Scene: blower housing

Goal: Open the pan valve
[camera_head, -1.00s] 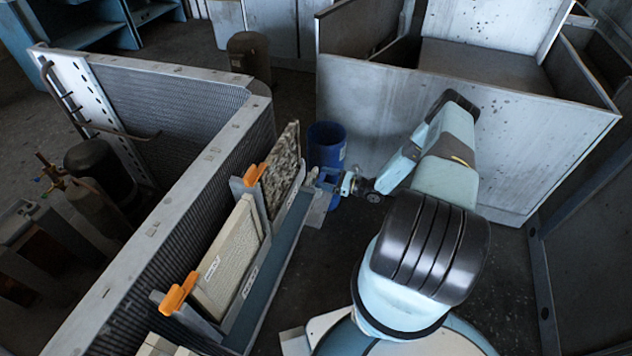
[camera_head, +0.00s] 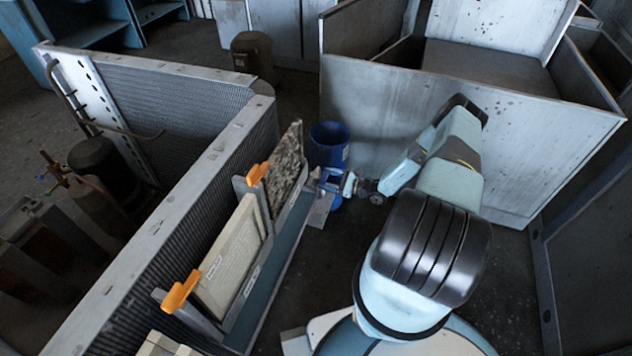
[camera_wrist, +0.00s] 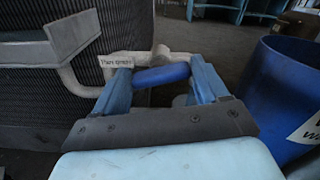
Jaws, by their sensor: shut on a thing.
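The pan valve's blue handle (camera_wrist: 161,76) lies crosswise in the wrist view, between the two blue fingers of my gripper (camera_wrist: 158,80). My gripper is shut on this handle. White pipe (camera_wrist: 80,84) bends around behind and to the left of the handle. A small white label (camera_wrist: 117,61) with dark lettering is on the pipe, just left of the handle. In the head view my gripper (camera_head: 325,180) is small, beside the right end of the coil unit's filter rack. The handle cannot be made out clearly there, and much of the valve body is hidden by my fingers.
A blue bin (camera_head: 328,146) stands close behind my gripper and to the right in the wrist view (camera_wrist: 280,100). The finned coil (camera_wrist: 40,100) is at left. Filters (camera_head: 228,262) with orange clips (camera_head: 180,291) line the rack. A grey metal housing (camera_head: 400,125) stands behind my arm.

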